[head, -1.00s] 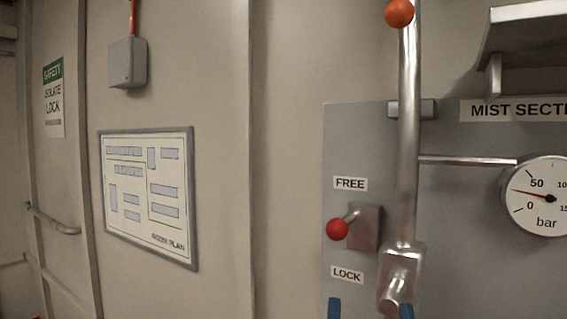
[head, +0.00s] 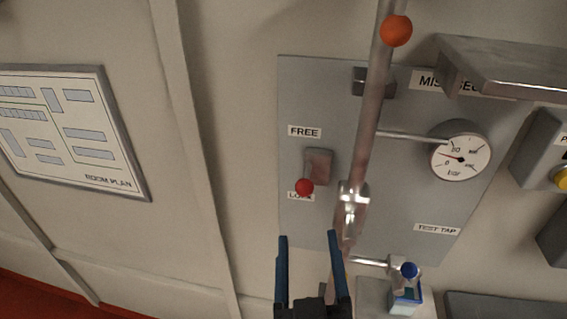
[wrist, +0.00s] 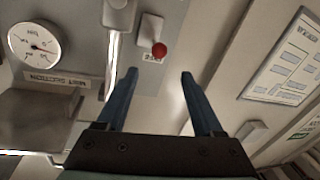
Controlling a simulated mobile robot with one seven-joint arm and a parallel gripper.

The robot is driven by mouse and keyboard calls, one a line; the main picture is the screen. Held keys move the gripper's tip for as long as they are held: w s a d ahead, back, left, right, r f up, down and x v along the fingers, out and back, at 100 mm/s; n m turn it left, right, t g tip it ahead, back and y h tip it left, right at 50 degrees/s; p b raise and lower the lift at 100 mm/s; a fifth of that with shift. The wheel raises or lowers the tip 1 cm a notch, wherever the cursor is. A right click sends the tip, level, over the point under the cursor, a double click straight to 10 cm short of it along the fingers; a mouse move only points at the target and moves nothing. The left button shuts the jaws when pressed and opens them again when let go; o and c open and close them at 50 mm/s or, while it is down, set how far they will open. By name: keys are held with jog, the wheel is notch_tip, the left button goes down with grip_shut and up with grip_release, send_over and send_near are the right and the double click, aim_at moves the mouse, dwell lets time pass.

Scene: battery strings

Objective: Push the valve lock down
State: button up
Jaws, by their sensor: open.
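The valve lock is a short lever with a red ball knob (head: 304,187) on a small grey block (head: 318,165) on the grey panel. In the head view the knob overlaps the LOCK label, with the FREE label (head: 302,132) above. My gripper (head: 308,236) is open and empty, its two blue fingers just below the knob in the head view. In the wrist view the red knob (wrist: 159,49) shows beyond the fingertips, roughly centred between them (wrist: 160,74), apart from both. How far the knob stands from the fingers in depth is unclear.
A long metal valve lever (head: 370,110) with an orange ball runs up just right of the lock. A pressure gauge (head: 460,151), a metal shelf (head: 510,68) and a test tap (head: 397,268) lie further right.

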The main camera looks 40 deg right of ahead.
aim_at(305, 192)
jog(key=b+x, duration=0.4)
jog(key=x, duration=0.7)
jog(key=shift+w+d+r, duration=0.1)
jog(key=shift+w+d, duration=0.05)
jog(key=shift+d, duration=0.2)
jog(key=shift+w+d, duration=0.4)
jog(key=shift+w, duration=0.05)
jog(key=shift+c, duration=0.2)
grip_shut()
dwell(0.8)
